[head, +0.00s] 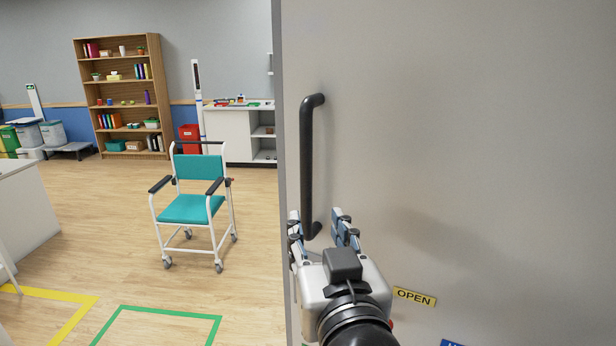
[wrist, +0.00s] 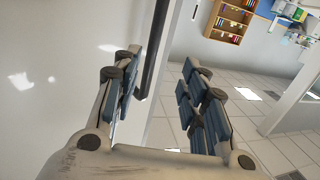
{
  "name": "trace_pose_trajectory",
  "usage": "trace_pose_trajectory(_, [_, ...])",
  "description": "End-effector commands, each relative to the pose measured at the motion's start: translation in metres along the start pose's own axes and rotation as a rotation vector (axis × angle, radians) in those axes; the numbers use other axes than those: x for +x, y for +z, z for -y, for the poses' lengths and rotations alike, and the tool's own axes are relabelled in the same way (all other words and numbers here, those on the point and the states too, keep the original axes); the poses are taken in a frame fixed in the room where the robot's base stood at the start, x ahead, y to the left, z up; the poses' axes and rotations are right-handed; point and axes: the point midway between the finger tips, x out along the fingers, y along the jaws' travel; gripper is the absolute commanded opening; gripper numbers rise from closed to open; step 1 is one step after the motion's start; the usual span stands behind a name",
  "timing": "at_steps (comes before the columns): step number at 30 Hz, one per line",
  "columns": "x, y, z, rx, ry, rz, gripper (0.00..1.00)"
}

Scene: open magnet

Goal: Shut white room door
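The white room door (head: 480,130) stands open and fills the right half of the head view. Its free edge is at the left, with the room visible past it. A long black vertical bar handle (head: 307,150) is mounted near that edge. My gripper (head: 319,215) is at the handle's lower end, its fingers apart on either side of the bar in the head view. In the wrist view the handle (wrist: 158,40) passes just behind the left finger of my open gripper (wrist: 165,65). I cannot tell whether a finger touches it.
A teal wheeled chair (head: 192,190) stands on the floor left of the door. A white counter (head: 228,135) and a wooden bookshelf (head: 120,95) are against the back wall. An OPEN label (head: 414,297) is on the door. Floor between the chair and door is clear.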

Motion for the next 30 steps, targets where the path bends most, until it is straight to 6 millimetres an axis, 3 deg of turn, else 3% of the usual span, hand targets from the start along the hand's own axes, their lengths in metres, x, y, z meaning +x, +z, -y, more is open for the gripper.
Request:
trace_pose_trajectory(8, [0.009, -0.008, -0.006, -0.011, 0.046, -0.032, 0.40])
trace_pose_trajectory(30, [0.092, -0.013, -0.009, -0.009, 0.041, -0.028, 0.40])
